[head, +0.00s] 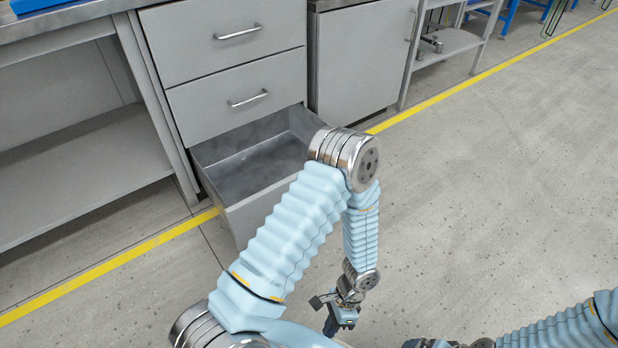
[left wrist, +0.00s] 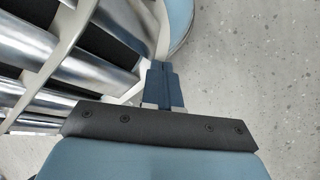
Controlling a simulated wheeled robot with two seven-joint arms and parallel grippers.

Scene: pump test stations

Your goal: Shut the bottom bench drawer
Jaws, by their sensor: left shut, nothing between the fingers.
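The bottom bench drawer (head: 245,214) is pulled out of the grey bench cabinet in the head view. Its grey inside looks empty where it shows. My left arm crosses in front and hides the right part of its front panel and its handle. My left gripper (head: 341,318) is low, in front of the drawer and to the right, apart from it, pointing down. In the left wrist view my left gripper (left wrist: 163,88) has its blue fingers together with nothing between them. My right arm comes in at the lower right; its gripper end is cut off by the bottom edge.
Two drawers above, the top (head: 222,42) and the middle one (head: 238,95), are shut. An open shelf bay (head: 80,185) is at the left, a closed cabinet (head: 360,60) at the right. A yellow line (head: 110,262) runs along the floor. The floor at the right is clear.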

